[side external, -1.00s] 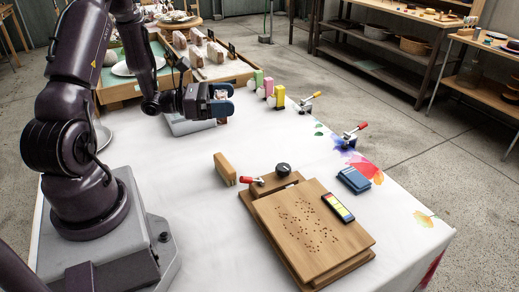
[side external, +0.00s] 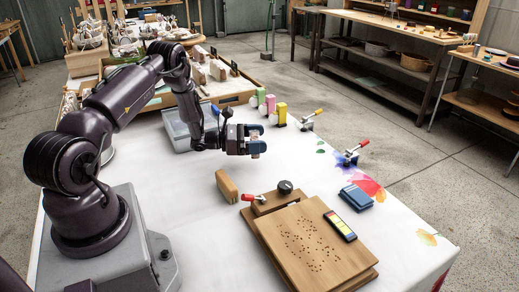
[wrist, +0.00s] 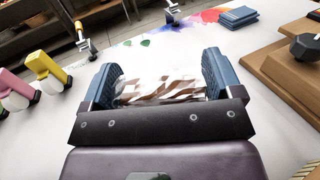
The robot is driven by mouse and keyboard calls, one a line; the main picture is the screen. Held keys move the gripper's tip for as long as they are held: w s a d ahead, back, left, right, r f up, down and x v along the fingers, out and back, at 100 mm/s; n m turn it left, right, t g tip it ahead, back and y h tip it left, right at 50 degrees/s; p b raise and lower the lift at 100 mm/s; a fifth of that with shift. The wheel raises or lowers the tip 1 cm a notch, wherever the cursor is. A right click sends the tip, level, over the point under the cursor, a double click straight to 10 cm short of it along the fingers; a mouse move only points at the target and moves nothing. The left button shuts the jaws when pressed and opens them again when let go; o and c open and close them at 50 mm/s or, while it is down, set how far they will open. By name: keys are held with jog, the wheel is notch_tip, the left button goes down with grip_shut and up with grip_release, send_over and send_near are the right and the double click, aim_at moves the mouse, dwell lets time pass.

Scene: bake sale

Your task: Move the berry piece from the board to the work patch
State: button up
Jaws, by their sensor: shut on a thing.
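My gripper (side external: 243,141) is shut on a white-and-brown streaked piece that looks shiny, held in the air above the white table. In the wrist view the piece (wrist: 160,90) lies between the two blue fingers. I cannot tell whether it is the berry piece. The wooden board (side external: 290,248), with many small dark marks on it, lies at the front right, apart from my gripper. No separate berry piece shows on it. I cannot pick out a marked work patch; the bare white cloth (side external: 180,225) lies in front of my arm.
A grey tub (side external: 180,135) stands behind my gripper. A tan block (side external: 226,186), a red-handled clamp with a dark knob (side external: 285,187), a blue stack (side external: 357,197) and a colour-striped strip (side external: 340,226) are near the board. Pink, green and yellow items and clamps line the far edge.

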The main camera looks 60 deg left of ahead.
jog(key=shift+w+a+f, duration=0.2)
jog(key=shift+w+f, duration=0.15)
jog(key=shift+f, duration=1.75)
